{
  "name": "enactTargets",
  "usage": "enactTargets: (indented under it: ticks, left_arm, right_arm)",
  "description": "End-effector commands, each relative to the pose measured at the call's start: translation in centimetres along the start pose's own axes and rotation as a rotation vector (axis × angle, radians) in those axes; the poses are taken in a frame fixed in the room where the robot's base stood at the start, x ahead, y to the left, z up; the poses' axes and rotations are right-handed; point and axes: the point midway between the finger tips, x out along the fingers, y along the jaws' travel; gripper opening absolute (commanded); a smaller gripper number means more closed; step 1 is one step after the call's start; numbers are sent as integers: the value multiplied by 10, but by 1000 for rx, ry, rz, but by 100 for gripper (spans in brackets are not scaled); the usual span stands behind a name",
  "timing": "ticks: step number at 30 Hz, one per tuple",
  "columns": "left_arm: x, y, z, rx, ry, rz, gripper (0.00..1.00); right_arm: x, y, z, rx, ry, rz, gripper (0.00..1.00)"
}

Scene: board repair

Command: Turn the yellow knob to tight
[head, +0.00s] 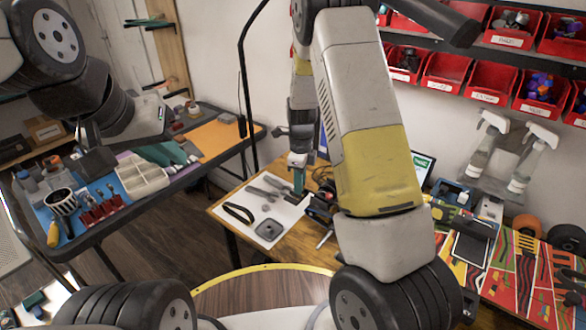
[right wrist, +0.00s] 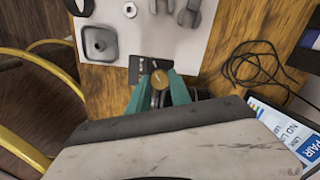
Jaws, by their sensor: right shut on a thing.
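The yellow knob (right wrist: 159,78) shows in the right wrist view as a small round brass-yellow cap with a line across its top. It sits beside a dark plate (right wrist: 138,67) with small pale marks that I cannot read. My right gripper (right wrist: 160,92) has its teal fingers on both sides of the knob, shut on it. In the head view my right gripper (head: 298,178) points down at the wooden table, and the knob there is hidden or too small to tell. My left gripper (head: 165,152) hangs over the left bench, with teal fingers; its opening is unclear.
A white board (head: 228,196) with a black belt (head: 239,213) and a grey square part (head: 270,229) lies near the right gripper. A loose black cable (right wrist: 255,65) lies right of the knob. Red bins (head: 446,72) and spray bottles (head: 530,155) stand behind.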

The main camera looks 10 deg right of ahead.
Motion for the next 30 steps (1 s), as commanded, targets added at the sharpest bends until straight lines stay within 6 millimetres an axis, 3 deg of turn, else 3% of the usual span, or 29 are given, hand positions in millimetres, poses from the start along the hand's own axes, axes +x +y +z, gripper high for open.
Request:
enactTargets:
  ticks: [18, 30]
  left_arm:
    - [0, 0, 0, 0, 0, 0, 18]
    - [0, 0, 0, 0, 0, 0, 18]
  right_arm:
    - [-1, 0, 0, -441, -1, -1, 0]
    - [-1, -1, 0, -617, -1, -2, 0]
